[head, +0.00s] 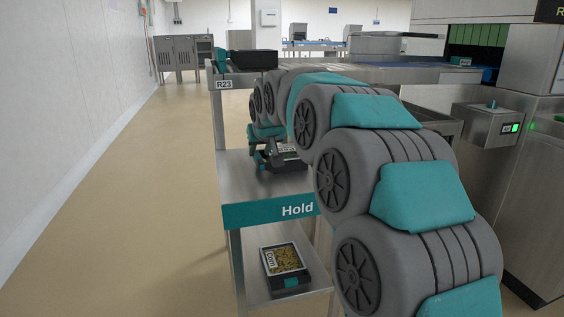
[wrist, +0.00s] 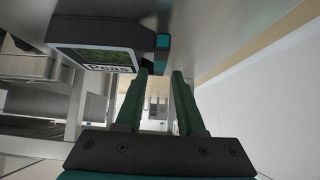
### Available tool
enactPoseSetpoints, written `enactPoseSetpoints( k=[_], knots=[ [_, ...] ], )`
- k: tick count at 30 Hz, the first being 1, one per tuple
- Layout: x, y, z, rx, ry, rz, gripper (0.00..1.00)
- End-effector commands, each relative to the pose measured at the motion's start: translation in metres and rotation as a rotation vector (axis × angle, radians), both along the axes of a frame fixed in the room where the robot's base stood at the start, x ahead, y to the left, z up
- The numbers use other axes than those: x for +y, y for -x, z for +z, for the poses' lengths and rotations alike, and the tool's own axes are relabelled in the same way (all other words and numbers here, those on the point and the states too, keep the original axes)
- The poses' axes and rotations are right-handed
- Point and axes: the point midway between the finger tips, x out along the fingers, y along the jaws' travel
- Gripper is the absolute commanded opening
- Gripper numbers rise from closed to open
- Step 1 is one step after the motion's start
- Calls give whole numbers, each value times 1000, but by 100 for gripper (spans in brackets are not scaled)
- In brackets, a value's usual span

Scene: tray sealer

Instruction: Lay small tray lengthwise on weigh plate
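A black tray labelled "Peas" (wrist: 95,58) with a green filling and a teal-ended tab (wrist: 162,42) shows at the upper left of the wrist view. In the head view this tray (head: 288,153) is on the middle shelf, partly hidden by my arm. My gripper (wrist: 161,73) is open, its two teal fingers apart with nothing between them. The tab is just beyond the fingertips, in line with the gap; I cannot tell whether they touch. In the head view my gripper (head: 262,160) is beside the tray. I cannot make out the weigh plate.
The shelf unit's middle shelf (head: 240,190) has a teal "Hold" edge. A "Corn" tray (head: 284,262) lies on the shelf below. A black container (head: 252,60) stands on the top surface. A metal box with a green light (head: 490,125) is at right. The floor at left is clear.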

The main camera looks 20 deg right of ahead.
Motion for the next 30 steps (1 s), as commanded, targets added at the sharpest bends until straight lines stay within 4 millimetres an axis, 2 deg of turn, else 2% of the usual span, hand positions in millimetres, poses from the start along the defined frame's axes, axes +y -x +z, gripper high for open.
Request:
enactPoseSetpoints(
  k=[12, 20, 30],
  knots=[
    [0, -32, -36, 2, -1, 1, 38],
    [0, -36, -39, 1, 0, 0, 38],
    [0, -36, -39, 1, 0, 0, 2]
  ],
)
